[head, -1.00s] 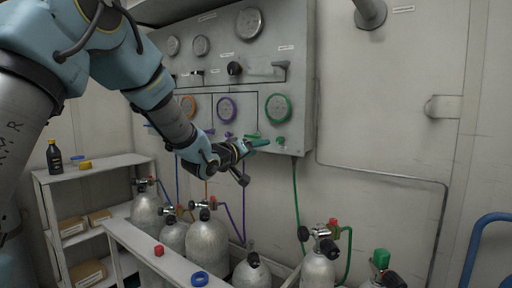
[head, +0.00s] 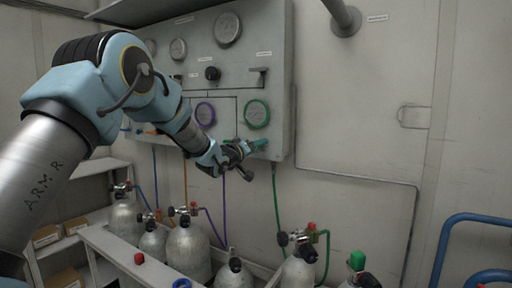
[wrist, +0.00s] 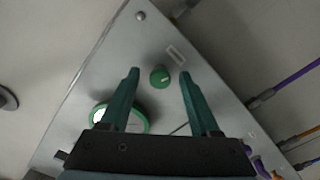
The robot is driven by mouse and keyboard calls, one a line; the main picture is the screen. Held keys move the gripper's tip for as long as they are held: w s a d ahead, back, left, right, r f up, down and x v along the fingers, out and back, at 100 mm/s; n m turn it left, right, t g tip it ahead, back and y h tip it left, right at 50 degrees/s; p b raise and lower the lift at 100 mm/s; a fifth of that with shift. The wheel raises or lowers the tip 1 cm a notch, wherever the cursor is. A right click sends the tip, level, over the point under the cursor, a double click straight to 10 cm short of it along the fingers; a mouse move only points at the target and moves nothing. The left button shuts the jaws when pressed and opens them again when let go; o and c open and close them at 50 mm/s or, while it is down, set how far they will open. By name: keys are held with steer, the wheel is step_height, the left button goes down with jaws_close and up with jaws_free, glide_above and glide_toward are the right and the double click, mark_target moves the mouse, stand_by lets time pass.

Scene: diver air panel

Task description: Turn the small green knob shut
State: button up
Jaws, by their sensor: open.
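The small green knob (wrist: 160,77) is on the lower part of the grey panel, with a pale mark on its face. In the wrist view it lies between the two green fingertips of my gripper (wrist: 159,71), slightly nearer the left one in height and clear of both. My gripper is open and empty, pointing at the panel. In the head view my gripper (head: 255,143) is at the panel's lower right, below the green gauge; its fingers cover the knob there. I cannot tell how much depth is left between fingertips and knob.
The green-rimmed gauge (wrist: 120,115) is beside the left finger in the wrist view; a purple-rimmed gauge (head: 205,114) is further left on the panel (head: 278,60). Purple knobs (wrist: 262,168) sit at lower right. Gas cylinders (head: 188,250) and a rack stand below. The wall right is mostly clear.

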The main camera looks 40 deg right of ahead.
jaws_close()
stand_by(0.5)
